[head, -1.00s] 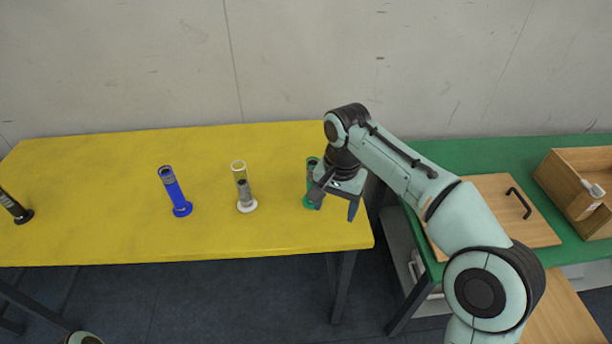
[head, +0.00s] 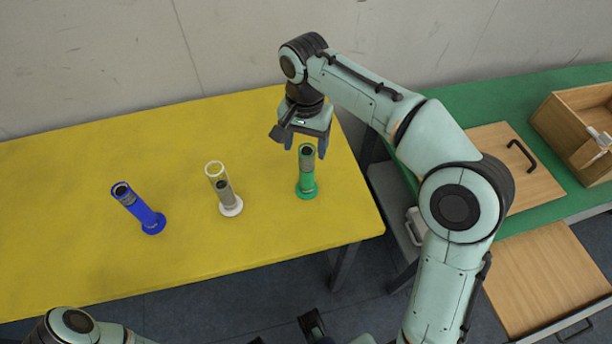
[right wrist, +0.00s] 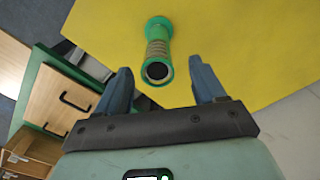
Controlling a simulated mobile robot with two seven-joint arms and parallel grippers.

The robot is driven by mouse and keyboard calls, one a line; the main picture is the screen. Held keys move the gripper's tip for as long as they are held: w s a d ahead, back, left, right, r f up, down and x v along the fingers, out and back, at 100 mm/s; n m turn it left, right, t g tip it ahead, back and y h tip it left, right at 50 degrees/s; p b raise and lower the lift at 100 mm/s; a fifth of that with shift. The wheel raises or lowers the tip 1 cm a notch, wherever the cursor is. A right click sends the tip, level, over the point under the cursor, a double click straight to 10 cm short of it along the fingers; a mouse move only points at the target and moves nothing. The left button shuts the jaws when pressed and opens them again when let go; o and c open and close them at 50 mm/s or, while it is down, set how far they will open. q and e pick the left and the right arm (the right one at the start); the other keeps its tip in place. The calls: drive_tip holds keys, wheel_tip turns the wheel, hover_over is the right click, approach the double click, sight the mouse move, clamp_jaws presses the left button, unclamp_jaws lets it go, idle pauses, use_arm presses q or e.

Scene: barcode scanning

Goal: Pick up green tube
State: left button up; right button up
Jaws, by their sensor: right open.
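The green tube (head: 306,181) stands upright on its round base on the yellow table, near the table's right end. My right gripper (head: 304,139) is open and empty, pointing down by the tube's upper end in the head view. In the right wrist view the green tube (right wrist: 158,50) shows ahead, between the directions of the two spread fingers, its open dark end towards the camera. No contact between fingers and tube is visible. My left gripper is not clearly seen; only part of my left arm shows at the bottom left.
A white clear tube (head: 224,190) stands left of the green one, and a blue tube (head: 139,210) further left. The yellow table (head: 60,265) is otherwise clear around them. A green table (head: 555,92) at the right holds a wooden board (head: 525,160) and a wooden box (head: 575,105).

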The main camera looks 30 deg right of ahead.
sight(307, 163)
wheel_tip(307, 163, down, 2)
drive_tip(key=shift+w, duration=0.1)
drive_tip(key=shift+d+f+b, duration=0.15)
drive_tip(key=shift+f+b, duration=0.3)
drive_tip(key=shift+f, duration=0.9)
drive_tip(key=shift+d+f+b, duration=0.1)
drive_tip(key=shift+f+b, duration=0.35)
drive_tip(key=shift+f, duration=0.85)
clamp_jaws()
